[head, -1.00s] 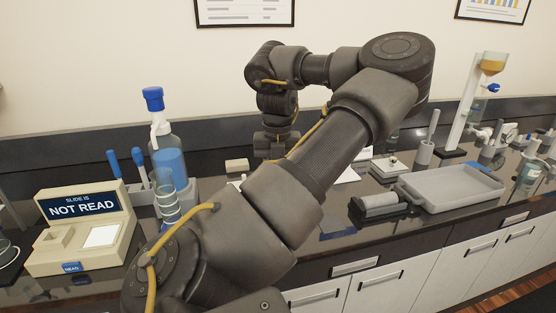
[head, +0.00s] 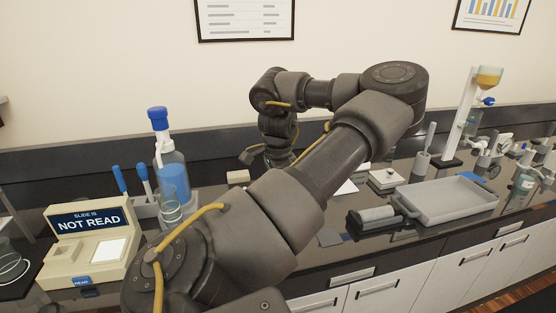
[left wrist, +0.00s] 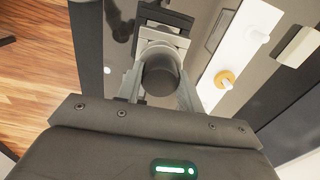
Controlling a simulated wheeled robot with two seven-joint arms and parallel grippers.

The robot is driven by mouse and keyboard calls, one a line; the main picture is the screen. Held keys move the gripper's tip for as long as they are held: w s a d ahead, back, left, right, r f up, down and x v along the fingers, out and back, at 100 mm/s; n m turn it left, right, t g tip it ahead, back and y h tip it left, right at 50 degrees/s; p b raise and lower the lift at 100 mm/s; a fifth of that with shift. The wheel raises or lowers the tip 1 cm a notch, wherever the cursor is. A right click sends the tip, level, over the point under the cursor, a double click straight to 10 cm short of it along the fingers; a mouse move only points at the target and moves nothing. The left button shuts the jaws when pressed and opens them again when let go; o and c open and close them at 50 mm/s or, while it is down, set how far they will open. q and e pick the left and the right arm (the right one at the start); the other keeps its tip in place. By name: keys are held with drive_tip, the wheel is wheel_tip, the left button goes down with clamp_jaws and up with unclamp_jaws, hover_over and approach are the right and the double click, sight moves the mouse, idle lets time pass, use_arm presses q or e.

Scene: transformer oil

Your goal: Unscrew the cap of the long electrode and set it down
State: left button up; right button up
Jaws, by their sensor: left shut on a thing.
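My left gripper (left wrist: 159,92) is shut on a dark grey round piece (left wrist: 160,76), which sits between its two fingers in the left wrist view. The piece looks like a cap, seen end-on. A pale grey block-like body (left wrist: 163,38) lies just beyond it; I cannot tell whether the two are joined. In the head view my left arm crosses the middle of the bench, and its forearm hides the fingertips and what they hold. I cannot make out the long electrode clearly in either view. My right gripper is in neither view.
A grey tray (head: 455,217) and a dark roller-like tool (head: 373,216) lie right of my arm. A slide reader (head: 92,243) and a blue-capped bottle (head: 172,180) stand at left. A white strip with an orange ring (left wrist: 225,79) lies right of my gripper in the wrist view.

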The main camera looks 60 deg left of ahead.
use_arm(q)
drive_tip(key=shift+n, duration=1)
drive_tip(key=o, duration=1)
drive_tip(key=shift+o, duration=1.2)
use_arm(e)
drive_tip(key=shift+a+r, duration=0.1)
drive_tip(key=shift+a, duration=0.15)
